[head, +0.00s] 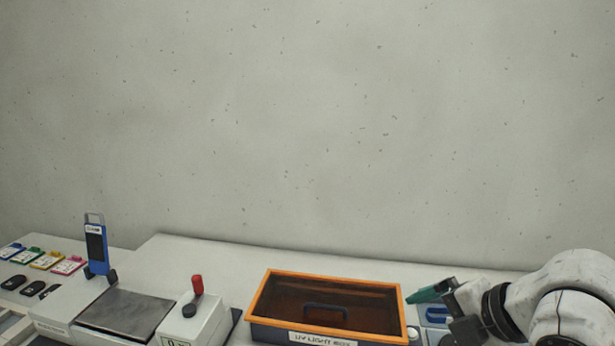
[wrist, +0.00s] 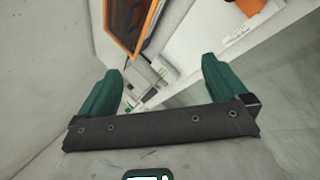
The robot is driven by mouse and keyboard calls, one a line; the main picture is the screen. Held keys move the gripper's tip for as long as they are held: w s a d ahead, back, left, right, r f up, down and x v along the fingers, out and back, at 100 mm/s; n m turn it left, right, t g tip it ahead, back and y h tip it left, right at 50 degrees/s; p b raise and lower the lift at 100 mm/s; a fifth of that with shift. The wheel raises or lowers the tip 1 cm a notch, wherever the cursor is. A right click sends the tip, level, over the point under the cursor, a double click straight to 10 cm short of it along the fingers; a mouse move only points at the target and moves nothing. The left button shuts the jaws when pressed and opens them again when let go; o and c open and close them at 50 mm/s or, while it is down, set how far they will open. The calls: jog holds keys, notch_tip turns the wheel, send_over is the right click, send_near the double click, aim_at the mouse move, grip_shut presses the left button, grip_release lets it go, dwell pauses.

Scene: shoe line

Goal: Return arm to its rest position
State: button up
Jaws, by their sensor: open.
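My arm reaches in from the right edge in the head view. My gripper (head: 428,293) is at the lower right, just right of the orange-rimmed box. In the wrist view, my gripper (wrist: 160,92) shows two green fingers standing wide apart with nothing between them. The fingers are open and empty. In the head view the fingers partly overlap and one is hard to make out.
The orange-rimmed UV light box (head: 255,300) stands on the white bench (head: 225,252). A white device with a red knob (head: 197,285), a dark plate (head: 125,312) and a blue upright tool (head: 96,248) are at left. Coloured cards (head: 68,265) lie far left. A blue item (head: 437,314) sits beside my gripper.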

jog(key=s+a+f+m, duration=0.2)
jog(key=s+f+m, duration=0.1)
jog(key=f+m, duration=0.45)
jog(key=s+a+f+m, duration=0.25)
jog(key=f+m, duration=0.35)
jog(key=m, duration=0.3)
jog(key=s+d+f+m+g+h, duration=0.2)
jog(key=s+d+f+m+h, duration=0.4)
jog(key=s+f, duration=0.55)
jog(key=s+d+f+m+g+y+b, duration=0.1)
jog(key=s+d+f+g+b, duration=0.1)
jog(key=s+f+b, duration=0.8)
notch_tip(320, 180, down, 4)
jog(key=shift+s+d+f+g, duration=0.1)
jog(key=shift+s+d+g, duration=0.1)
jog(key=shift+s+g, duration=0.65)
jog(key=shift+w, duration=0.1)
